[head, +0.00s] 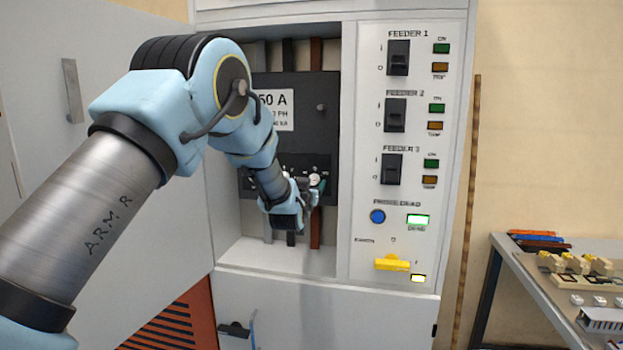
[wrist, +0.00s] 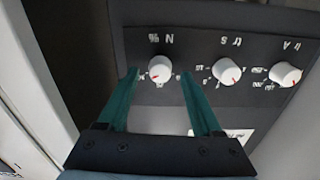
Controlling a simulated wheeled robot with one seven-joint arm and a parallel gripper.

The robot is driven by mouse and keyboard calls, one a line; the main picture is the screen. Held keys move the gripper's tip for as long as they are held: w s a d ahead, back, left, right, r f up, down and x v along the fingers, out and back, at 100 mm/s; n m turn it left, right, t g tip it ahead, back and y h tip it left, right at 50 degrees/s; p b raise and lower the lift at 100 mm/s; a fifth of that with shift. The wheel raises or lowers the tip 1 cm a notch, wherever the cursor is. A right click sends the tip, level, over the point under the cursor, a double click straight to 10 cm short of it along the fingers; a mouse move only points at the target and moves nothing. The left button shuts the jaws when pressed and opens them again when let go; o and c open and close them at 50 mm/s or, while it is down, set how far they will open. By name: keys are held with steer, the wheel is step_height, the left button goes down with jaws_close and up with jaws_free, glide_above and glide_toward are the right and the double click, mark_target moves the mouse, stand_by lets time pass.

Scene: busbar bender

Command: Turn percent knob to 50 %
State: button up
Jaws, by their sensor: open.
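The percent knob (wrist: 160,68), white and round with a red mark, sits under an upside-down "N %" label on the dark breaker panel in the wrist view. Its red mark points to the lower left in that view; the scale figures are too small to read. My gripper (wrist: 161,74) is open, with one green finger on each side of the knob. A gap shows between each finger and the knob; no grip on it is seen. In the head view my gripper (head: 307,190) is at the lower part of the breaker face, where it partly hides the knobs.
Two similar knobs, "tr s" (wrist: 227,71) and "Ir A" (wrist: 285,74), lie to the right in the wrist view. The cabinet's side wall (wrist: 38,75) is close on the left there. A feeder switch panel (head: 405,150) stands right of the recess, and a table (head: 560,275) further right.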

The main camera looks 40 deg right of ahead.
steer(key=shift+w+d, duration=0.3)
steer(key=shift+d, duration=0.15)
jaws_close()
stand_by(0.3)
